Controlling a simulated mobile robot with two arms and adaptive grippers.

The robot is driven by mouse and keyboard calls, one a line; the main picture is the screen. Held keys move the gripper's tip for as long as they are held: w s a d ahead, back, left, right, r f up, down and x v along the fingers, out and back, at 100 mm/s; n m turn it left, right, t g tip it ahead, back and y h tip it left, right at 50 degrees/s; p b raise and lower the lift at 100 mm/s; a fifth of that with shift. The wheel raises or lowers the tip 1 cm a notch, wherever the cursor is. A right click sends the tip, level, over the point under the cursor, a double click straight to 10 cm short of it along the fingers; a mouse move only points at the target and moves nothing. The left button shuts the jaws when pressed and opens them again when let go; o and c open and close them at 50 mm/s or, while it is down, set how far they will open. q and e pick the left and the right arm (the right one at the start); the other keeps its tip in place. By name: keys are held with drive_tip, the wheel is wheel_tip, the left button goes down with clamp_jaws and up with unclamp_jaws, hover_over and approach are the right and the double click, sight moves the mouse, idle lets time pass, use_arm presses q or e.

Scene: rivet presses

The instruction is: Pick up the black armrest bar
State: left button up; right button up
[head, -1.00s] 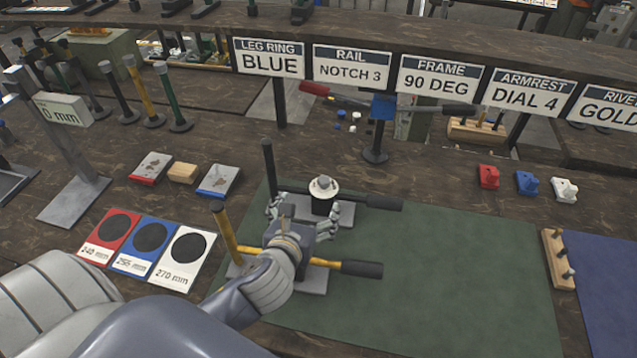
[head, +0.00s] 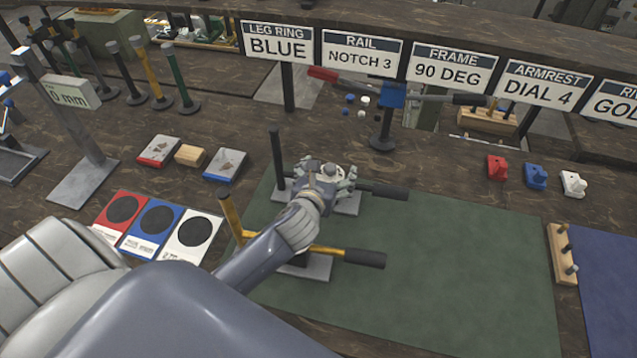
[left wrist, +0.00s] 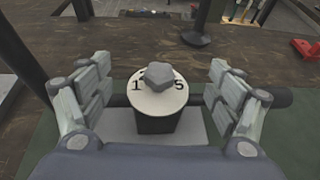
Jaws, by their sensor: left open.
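A black armrest bar (head: 383,190) lies across a grey base plate on the green mat, with a black upright post (head: 277,158) at its left. A white-topped dial (head: 333,171) with a grey knob stands at this bar. In the left wrist view the dial (left wrist: 156,101) shows the figures 1 and 5. My left gripper (head: 325,174) is open, with its fingers on either side of the dial and apart from it. The black bar (left wrist: 282,98) passes behind the right finger in the left wrist view. My right gripper is not in view.
A yellow bar with a black grip (head: 362,258) and a yellow post (head: 230,214) stand nearer, beneath my left forearm. Behind is a post with a blue block (head: 392,95). The green mat (head: 470,270) is clear to the right.

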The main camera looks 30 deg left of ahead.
use_arm(q)
drive_tip(key=shift+x, duration=1.05)
drive_tip(key=shift+r, duration=0.1)
drive_tip(key=c, duration=1.9)
